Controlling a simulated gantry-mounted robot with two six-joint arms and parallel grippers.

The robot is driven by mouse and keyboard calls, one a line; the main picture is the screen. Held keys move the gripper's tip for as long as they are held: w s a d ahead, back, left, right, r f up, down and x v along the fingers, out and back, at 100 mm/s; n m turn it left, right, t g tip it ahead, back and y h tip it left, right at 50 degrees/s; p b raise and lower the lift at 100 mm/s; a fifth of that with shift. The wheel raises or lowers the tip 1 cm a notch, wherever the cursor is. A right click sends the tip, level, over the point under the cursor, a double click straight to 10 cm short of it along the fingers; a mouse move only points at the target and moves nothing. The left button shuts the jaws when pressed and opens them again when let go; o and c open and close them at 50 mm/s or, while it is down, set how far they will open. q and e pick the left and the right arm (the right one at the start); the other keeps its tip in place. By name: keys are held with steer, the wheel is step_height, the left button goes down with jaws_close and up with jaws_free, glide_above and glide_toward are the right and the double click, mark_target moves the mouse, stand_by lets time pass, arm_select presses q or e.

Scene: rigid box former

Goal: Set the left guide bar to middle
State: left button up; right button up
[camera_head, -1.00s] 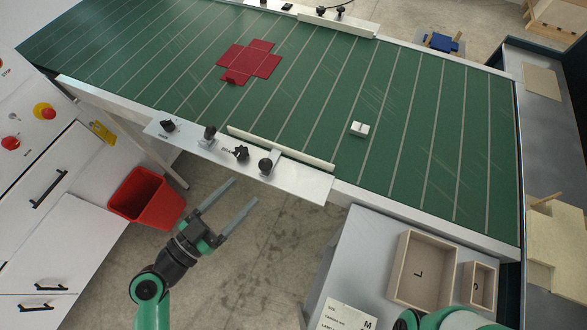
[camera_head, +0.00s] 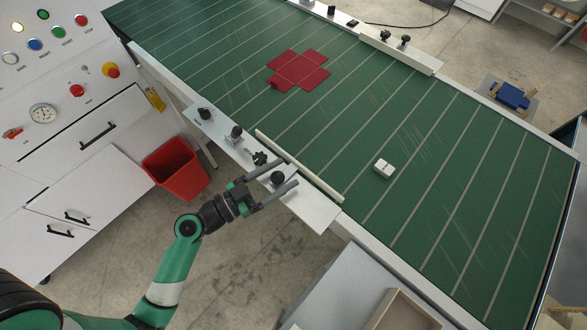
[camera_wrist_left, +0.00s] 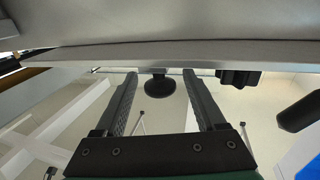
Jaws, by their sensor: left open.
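The near cream guide bar (camera_head: 298,165) lies along the near edge of the green conveyor. Beside it is a metal plate (camera_head: 318,208) carrying several black knobs. My left gripper (camera_head: 276,182) is open, its two fingers reaching toward the plate around the rightmost knob (camera_head: 278,177). In the left wrist view, a round black knob (camera_wrist_left: 159,86) hangs between the two open fingertips (camera_wrist_left: 159,74), with gaps on both sides. I cannot tell how far it is from them in depth. My right gripper is not in view.
A flat red box blank (camera_head: 299,70) and a small white block (camera_head: 384,169) lie on the green belt (camera_head: 440,130). A second guide bar (camera_head: 400,52) runs along the far edge. A red bin (camera_head: 175,168) stands on the floor left of my left gripper.

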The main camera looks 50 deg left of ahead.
arm_select(q)
steer(key=shift+s, duration=0.15)
steer(key=shift+c, duration=0.6)
jaws_close()
stand_by(0.7)
